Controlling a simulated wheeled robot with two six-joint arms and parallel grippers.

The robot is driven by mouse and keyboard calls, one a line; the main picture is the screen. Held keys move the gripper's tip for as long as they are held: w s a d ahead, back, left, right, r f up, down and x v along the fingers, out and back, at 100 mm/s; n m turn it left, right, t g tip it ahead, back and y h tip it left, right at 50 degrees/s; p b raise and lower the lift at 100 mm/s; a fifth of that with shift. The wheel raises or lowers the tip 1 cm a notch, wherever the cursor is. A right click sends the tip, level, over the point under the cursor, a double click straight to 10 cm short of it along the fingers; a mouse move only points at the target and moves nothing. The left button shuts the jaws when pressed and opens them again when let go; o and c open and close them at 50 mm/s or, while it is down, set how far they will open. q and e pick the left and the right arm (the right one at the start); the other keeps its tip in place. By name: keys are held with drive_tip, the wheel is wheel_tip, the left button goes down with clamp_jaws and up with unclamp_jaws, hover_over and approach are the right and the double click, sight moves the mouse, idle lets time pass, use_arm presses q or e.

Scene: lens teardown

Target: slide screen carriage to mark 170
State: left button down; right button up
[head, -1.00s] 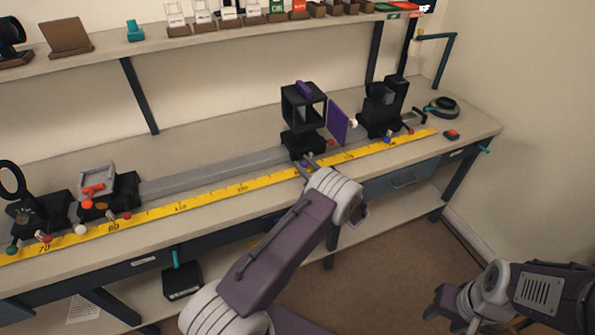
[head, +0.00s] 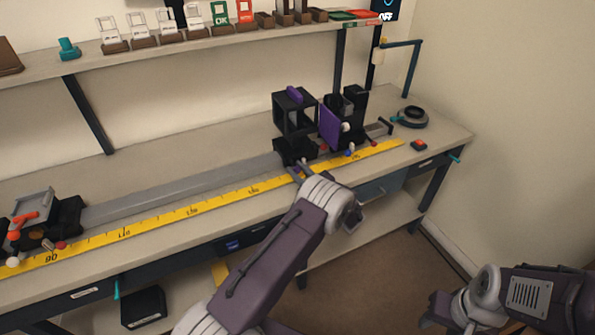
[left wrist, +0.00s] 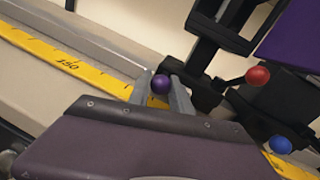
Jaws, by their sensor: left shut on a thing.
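A black carriage (head: 294,152) with an open square frame and a purple piece on top stands on the grey rail towards its right end. A purple panel (head: 330,128) stands upright just right of the frame. My left gripper (head: 301,172) is at the carriage's front foot, over the yellow scale (head: 190,210). In the left wrist view it is shut on a small purple knob (left wrist: 160,84). A scale number that looks like 150 is readable left of the fingers; a 170 mark is not readable. My right gripper (head: 437,312) is low at the right, away from the bench, its fingers unclear.
Another black carriage (head: 355,101) stands close to the right of the purple panel; red (left wrist: 258,75) and blue (left wrist: 281,145) knobs lie right of my fingers. The rail (head: 180,188) is clear leftwards to a grey-framed carriage (head: 62,215). A round black base (head: 412,117) stands at the far right.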

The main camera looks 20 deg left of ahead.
use_arm(q)
drive_tip(key=shift+w+d, duration=0.1)
idle(0.3)
drive_tip(key=c, duration=1.2)
unclamp_jaws()
drive_tip(key=v, duration=0.9)
